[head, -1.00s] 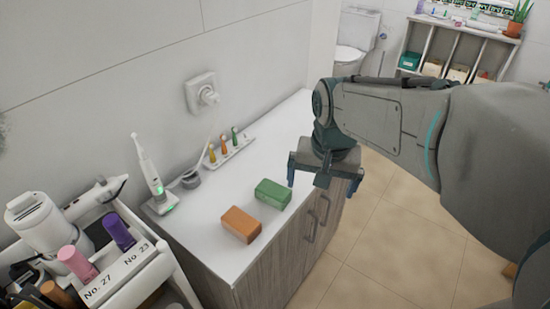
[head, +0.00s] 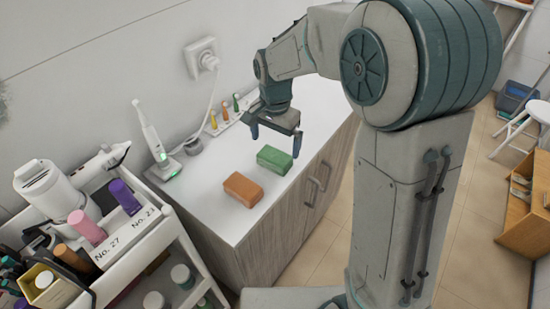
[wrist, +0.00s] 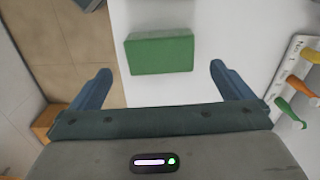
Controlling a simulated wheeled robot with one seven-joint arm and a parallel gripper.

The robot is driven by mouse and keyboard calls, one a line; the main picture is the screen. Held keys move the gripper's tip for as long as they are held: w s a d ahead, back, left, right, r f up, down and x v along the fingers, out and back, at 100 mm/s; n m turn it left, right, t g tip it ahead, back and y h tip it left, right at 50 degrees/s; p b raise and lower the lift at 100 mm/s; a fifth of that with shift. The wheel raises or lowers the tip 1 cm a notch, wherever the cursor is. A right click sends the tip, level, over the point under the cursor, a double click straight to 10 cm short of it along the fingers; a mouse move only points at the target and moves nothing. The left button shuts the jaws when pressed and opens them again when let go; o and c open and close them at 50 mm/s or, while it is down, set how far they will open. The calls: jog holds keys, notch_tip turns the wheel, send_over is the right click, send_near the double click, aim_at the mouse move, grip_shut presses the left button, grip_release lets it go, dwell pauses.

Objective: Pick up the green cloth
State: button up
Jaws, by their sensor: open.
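The green cloth (head: 274,159) is a folded block lying on the white counter top. My gripper (head: 276,142) is open, pointing down, just behind and above the green cloth in the head view. In the wrist view the green cloth (wrist: 161,53) lies ahead of the gap between the two open fingers (wrist: 158,88), apart from both. Nothing is held.
An orange-brown block (head: 243,189) lies close to the left of the green cloth. An electric toothbrush (head: 152,140) on its base and a small rack (head: 226,121) with coloured brush heads stand along the wall. A cosmetics cart (head: 180,246) stands at the left. The counter (head: 236,225) has a front edge near the blocks.

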aim_at(275, 154)
jog(key=shift+f+p, duration=0.5)
jog(key=shift+f, duration=2.65)
jog(key=shift+w, duration=0.1)
jog(key=c, duration=0.9)
